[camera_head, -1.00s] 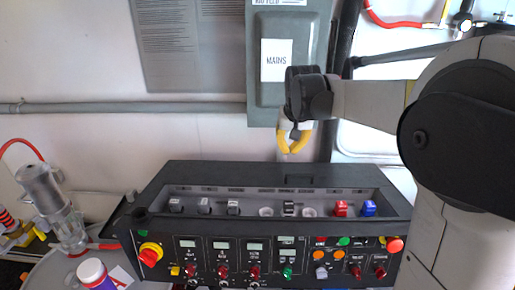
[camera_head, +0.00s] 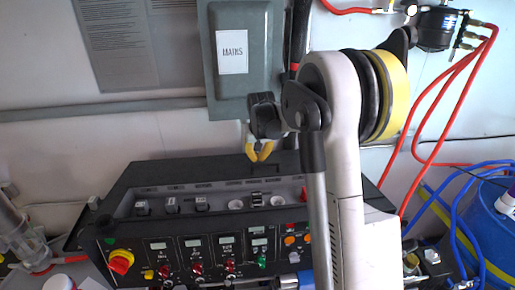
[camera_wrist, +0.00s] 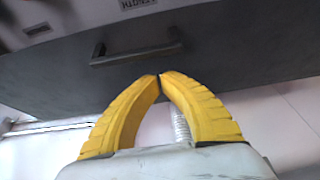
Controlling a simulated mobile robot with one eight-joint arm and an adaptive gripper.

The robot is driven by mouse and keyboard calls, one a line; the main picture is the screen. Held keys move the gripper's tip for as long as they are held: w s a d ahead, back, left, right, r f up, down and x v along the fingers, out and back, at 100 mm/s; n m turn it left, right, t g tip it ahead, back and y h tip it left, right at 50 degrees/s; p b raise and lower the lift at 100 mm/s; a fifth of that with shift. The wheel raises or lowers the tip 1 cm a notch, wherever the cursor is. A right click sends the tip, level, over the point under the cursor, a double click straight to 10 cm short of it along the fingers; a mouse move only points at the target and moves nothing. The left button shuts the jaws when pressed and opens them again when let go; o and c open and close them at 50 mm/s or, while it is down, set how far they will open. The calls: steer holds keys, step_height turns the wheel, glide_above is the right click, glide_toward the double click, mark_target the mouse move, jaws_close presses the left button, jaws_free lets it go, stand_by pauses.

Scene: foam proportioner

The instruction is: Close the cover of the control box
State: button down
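The control box is a long black console (camera_head: 130,243) with knobs, lights and an open recess of switches. Its dark cover (camera_head: 180,172) stands behind the recess, apparently open. In the wrist view the dark cover (camera_wrist: 240,45) fills the upper part and has a bar handle (camera_wrist: 137,52). My gripper (camera_head: 259,157) has yellow fingers and is at the cover's upper edge. In the wrist view my gripper (camera_wrist: 160,77) has its tips together, just below the handle, with nothing seen between them. I cannot tell whether it touches the cover.
A grey MAINS box (camera_head: 245,80) hangs on the wall close behind my gripper. A pipe (camera_head: 110,110) runs along the wall. A clear cylinder (camera_head: 15,235) stands left of the console. Red hoses (camera_head: 440,110) and a blue drum (camera_head: 495,230) are at the right.

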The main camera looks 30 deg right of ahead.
steer(key=shift+s+a+r, duration=0.2)
steer(key=shift+s+a, duration=0.05)
steer(key=shift+s, duration=0.35)
steer(key=shift+s+a+r, duration=0.2)
steer(key=shift+s, duration=0.35)
steer(key=shift+s+a, duration=0.1)
steer(key=shift+f, duration=0.15)
steer(key=shift+s, duration=0.1)
steer(key=s+a+r, duration=0.1)
steer(key=s+a, duration=0.2)
steer(key=s, duration=0.4)
steer(key=s+a+r, duration=0.1)
steer(key=s+a, duration=0.2)
steer(key=s, duration=0.4)
steer(key=shift+s+r, duration=0.2)
steer(key=shift+r, duration=0.3)
